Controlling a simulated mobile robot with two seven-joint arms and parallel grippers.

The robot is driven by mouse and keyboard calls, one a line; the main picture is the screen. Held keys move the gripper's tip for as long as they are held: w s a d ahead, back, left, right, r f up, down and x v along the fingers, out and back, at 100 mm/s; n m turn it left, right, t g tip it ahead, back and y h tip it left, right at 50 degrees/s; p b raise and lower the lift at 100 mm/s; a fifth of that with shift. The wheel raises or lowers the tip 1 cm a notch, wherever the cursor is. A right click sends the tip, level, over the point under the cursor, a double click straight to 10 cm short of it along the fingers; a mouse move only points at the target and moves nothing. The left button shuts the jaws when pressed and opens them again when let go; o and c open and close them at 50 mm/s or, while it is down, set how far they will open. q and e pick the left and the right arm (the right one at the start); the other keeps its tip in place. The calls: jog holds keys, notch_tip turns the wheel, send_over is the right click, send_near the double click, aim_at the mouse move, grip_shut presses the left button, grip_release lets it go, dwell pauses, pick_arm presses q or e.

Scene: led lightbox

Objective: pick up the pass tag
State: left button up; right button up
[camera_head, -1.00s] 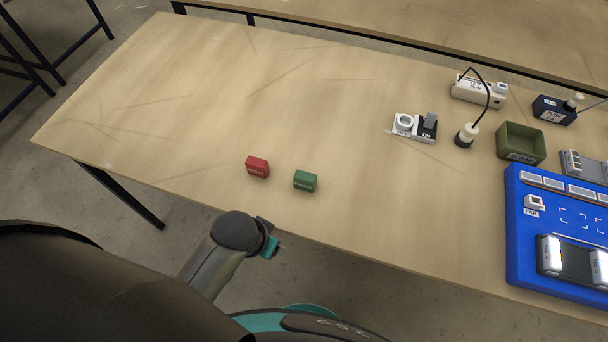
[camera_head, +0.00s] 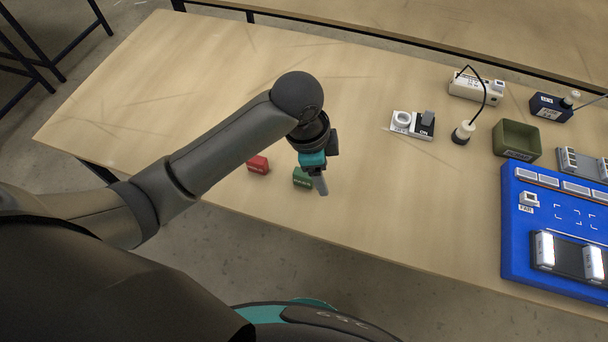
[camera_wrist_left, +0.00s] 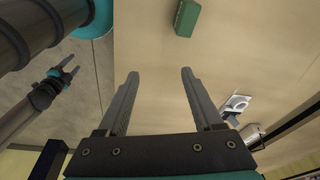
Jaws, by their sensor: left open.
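The green tag block (camera_head: 301,178), its label too small to read, lies on the table near the front edge. It is partly hidden behind my left gripper in the head view. A red tag block (camera_head: 259,165) lies to its left. My left gripper (camera_head: 321,186) hangs above the table at the green block. In the left wrist view, my left gripper (camera_wrist_left: 160,76) is open and empty, with the green block (camera_wrist_left: 187,18) beyond the fingertips, apart from them. My right gripper (camera_wrist_left: 70,68) shows small at the left there, its fingers apart and empty.
A blue board (camera_head: 515,235) with white pieces stands at the right. The table's left and middle are largely clear.

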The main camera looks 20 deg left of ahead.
aim_at(304, 175)
pick_arm(q)
jog(key=w+a+r+m+g+y, duration=0.1)
jog(key=w+a+r+m+y, duration=0.15)
jog(key=w+a+r, duration=0.2)
jog(key=shift+m, duration=0.55)
jog(key=f, duration=0.3)
jog(key=f+b, duration=0.1)
jog(key=f, duration=0.2)
jog(key=s+f+b, duration=0.1)
jog(key=f, duration=0.2)
jog(key=shift+f, duration=0.35)
jog(key=shift+w+a+f+b, duration=0.15)
jog(key=shift+f+b, duration=0.25)
jog(key=shift+f, duration=1.05)
jog(key=shift+w+d+f+b, duration=0.1)
jog(key=shift+f+b, duration=0.25)
jog(key=shift+f, duration=1.05)
jog(key=shift+c, duration=0.3)
grip_shut()
